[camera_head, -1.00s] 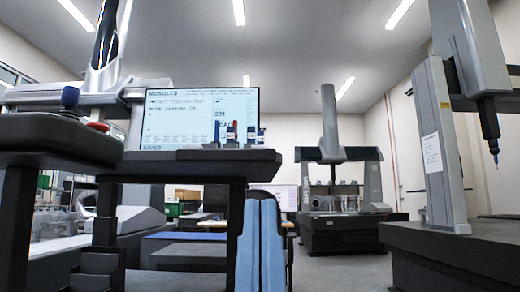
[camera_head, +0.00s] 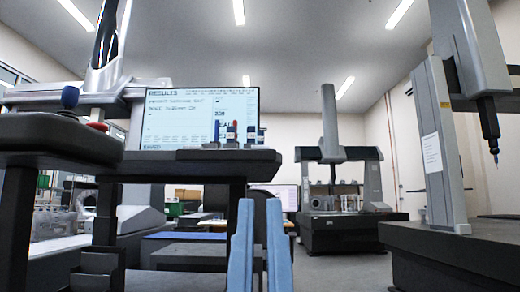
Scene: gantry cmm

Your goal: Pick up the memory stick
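Several small upright items stand along the front right edge of the dark desk top (camera_head: 200,157), before the monitor.
A monitor (camera_head: 180,108) showing results stands on the desk. A control console (camera_head: 50,138) with a blue-topped joystick is at the left. A measuring machine (camera_head: 340,180) stands at the back, and another (camera_head: 440,150) at the right. Floor shows between them.

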